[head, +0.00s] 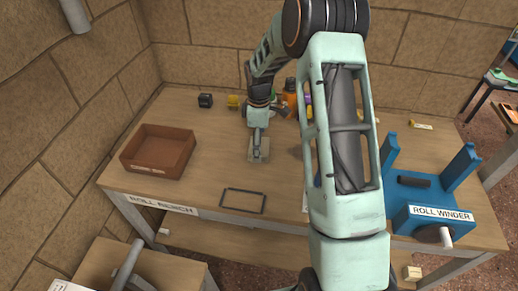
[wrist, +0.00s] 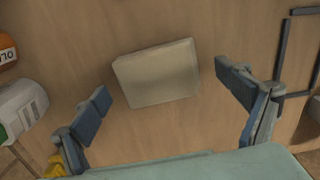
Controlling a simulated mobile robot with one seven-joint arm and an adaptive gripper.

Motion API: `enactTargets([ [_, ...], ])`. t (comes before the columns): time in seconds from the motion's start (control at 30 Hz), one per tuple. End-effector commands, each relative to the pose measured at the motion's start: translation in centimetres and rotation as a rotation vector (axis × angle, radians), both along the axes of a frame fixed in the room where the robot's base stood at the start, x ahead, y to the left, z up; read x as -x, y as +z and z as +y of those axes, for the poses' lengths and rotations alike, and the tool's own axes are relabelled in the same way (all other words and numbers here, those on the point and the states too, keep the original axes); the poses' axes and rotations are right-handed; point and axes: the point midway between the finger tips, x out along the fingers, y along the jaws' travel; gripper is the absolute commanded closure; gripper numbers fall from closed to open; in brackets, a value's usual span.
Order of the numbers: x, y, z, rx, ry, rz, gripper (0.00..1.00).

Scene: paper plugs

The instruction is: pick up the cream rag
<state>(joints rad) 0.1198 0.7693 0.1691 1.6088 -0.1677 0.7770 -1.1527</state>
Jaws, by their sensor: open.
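The cream rag (wrist: 156,73) lies flat on the wooden table, a folded square pad. In the head view the rag (head: 264,154) shows below my gripper and is partly covered by it. My gripper (head: 257,153) points down over the rag. In the wrist view my gripper (wrist: 165,88) is open, one finger to the left of the rag and one to the right, with gaps on both sides. Nothing is between the fingers except the rag on the table below; I cannot tell the exact height.
A brown open box (head: 158,152) stands at the left of the table (head: 215,180). A dark frame outline (head: 243,200) lies in front. The blue roll winder (head: 428,200) is at the right. An orange bottle (wrist: 6,50) and a white container (wrist: 22,108) stand near the left finger.

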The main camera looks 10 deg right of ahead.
Motion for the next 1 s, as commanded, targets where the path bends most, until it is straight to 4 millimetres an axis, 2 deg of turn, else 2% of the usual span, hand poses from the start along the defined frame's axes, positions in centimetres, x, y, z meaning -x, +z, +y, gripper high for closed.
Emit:
enactTargets([
  [0.1, 0.0, 0.0, 0.0, 0.000, 0.000, 0.000, 0.08],
  [0.5, 0.0, 0.0, 0.0, 0.000, 0.000, 0.000, 0.52],
  [0.83, 0.0, 0.4, 0.0, 0.000, 0.000, -0.001, 0.52],
  [1.0, -0.1, 2.0, 0.0, 0.000, 0.000, -0.003, 0.52],
])
